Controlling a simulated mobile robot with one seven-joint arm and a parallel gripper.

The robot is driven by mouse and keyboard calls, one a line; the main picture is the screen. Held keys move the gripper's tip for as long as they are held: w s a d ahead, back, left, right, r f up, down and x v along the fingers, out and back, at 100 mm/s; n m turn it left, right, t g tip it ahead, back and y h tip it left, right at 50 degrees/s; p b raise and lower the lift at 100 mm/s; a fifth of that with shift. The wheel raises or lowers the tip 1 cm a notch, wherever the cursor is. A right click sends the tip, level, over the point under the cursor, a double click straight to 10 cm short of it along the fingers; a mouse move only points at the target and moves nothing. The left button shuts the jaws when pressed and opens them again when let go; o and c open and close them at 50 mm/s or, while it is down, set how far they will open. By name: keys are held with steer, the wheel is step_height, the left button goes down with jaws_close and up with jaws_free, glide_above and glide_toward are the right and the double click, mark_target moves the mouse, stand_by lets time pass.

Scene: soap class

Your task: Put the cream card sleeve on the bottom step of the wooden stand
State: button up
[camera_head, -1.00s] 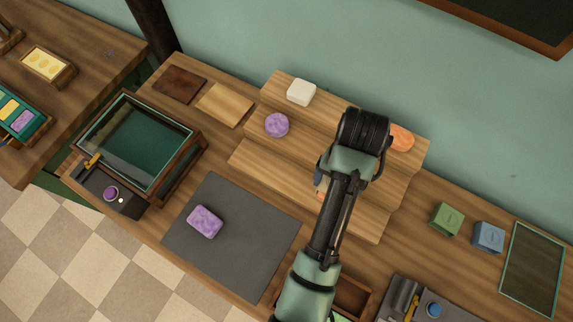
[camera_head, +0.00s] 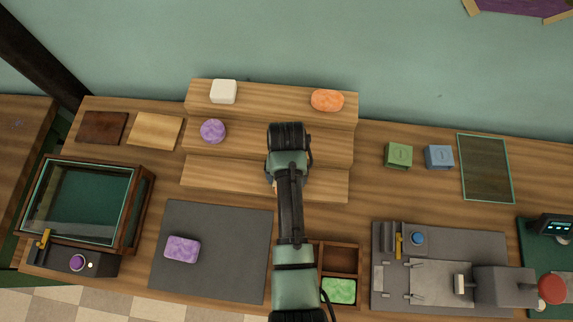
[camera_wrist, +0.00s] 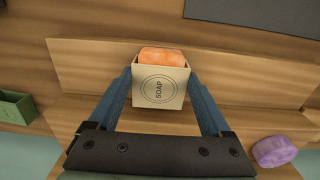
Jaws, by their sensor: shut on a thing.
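The cream card sleeve (camera_wrist: 161,88), marked SOAP, is in my gripper (camera_wrist: 164,90) in the wrist view. An orange bar (camera_wrist: 162,55) shows at the sleeve's opening. Both blue fingers are closed on the sleeve's sides. In the head view my arm hides nearly all of the sleeve. The wooden stand (camera_head: 235,177) has three steps along the back of the bench. The sleeve is over the bottom step (camera_wrist: 240,75), near the middle of its length. I cannot tell whether it touches the step. The bottom step is otherwise bare.
A white soap (camera_head: 223,91) and orange soap (camera_head: 327,100) sit on the top step. A round purple soap (camera_head: 212,131) is on the middle step. A grey mat (camera_head: 210,283) with a purple bar (camera_head: 182,249) lies front left. Green (camera_head: 398,156) and blue (camera_head: 438,157) boxes stand right.

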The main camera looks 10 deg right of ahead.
steer(key=shift+f, duration=0.2)
steer(key=o, duration=1.1)
step_height(320, 180, up, 12)
steer(key=w+r+n+t, duration=0.1)
steer(key=w+r+t, duration=0.7)
steer(key=w+r, duration=0.65)
step_height(320, 180, up, 17)
steer(key=w+a+t+h, duration=0.1)
steer(key=w+a+t, duration=0.1)
steer(key=t, duration=0.5)
steer(key=s+a+r+n+t, duration=0.1)
steer(key=s+r+t, duration=0.15)
steer(key=r, duration=0.55)
steer(key=s+a+r+n+t, duration=0.1)
steer(key=r+t, duration=0.2)
steer(key=r, duration=0.6)
steer(key=s+a+r+t+y, duration=0.1)
steer(key=s+r+t, duration=0.6)
steer(key=s+r, duration=0.4)
step_height(320, 180, up, 3)
steer(key=shift+s+a+r+n+b, duration=0.15)
steer(key=shift+s+n+b, duration=0.15)
steer(key=shift+s+b, duration=0.1)
